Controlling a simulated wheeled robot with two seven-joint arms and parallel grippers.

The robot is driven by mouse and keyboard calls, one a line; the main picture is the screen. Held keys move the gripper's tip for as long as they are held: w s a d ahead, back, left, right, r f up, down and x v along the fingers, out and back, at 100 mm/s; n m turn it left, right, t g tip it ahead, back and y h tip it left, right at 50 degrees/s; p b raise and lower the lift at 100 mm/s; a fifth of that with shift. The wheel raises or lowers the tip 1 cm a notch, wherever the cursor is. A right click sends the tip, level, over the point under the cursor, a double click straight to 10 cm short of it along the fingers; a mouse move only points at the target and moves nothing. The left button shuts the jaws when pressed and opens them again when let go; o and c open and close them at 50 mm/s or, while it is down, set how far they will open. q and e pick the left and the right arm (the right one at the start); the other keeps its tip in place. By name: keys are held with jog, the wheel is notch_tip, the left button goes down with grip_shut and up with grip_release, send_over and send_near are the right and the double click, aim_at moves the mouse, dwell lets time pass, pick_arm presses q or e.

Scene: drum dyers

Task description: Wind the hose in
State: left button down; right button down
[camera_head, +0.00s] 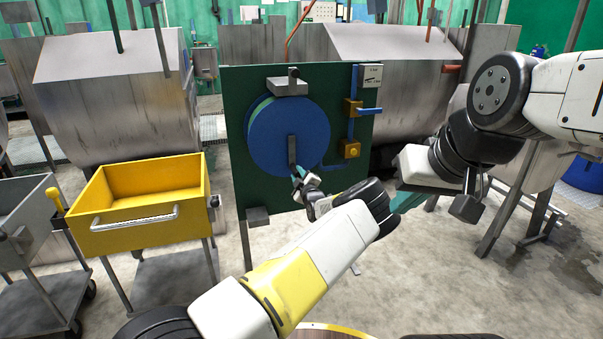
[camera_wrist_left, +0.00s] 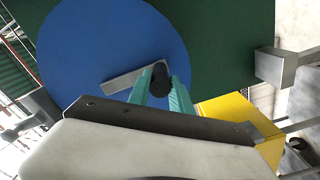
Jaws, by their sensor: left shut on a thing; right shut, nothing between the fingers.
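The round blue hose reel (camera_head: 288,135) is mounted on a dark green upright panel (camera_head: 237,100). A grey crank arm (camera_head: 292,152) hangs down from its hub. My left gripper (camera_head: 298,174) is at the crank's lower end. In the left wrist view, the teal fingers of my left gripper (camera_wrist_left: 161,88) are shut on the black crank handle (camera_wrist_left: 160,75), with the blue reel (camera_wrist_left: 100,45) behind. A blue hose or pipe (camera_head: 354,122) runs down the panel right of the reel.
Two brass-coloured fittings (camera_head: 351,149) and a blue-handled lever (camera_head: 370,111) sit on the panel's right side. A yellow cart tray (camera_head: 150,190) stands at left. Large grey metal drums (camera_head: 110,95) stand behind.

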pick_arm(q)
jog(key=shift+a+f, duration=0.15)
jog(key=c, duration=1.2)
grip_release()
jog(key=shift+o, duration=0.2)
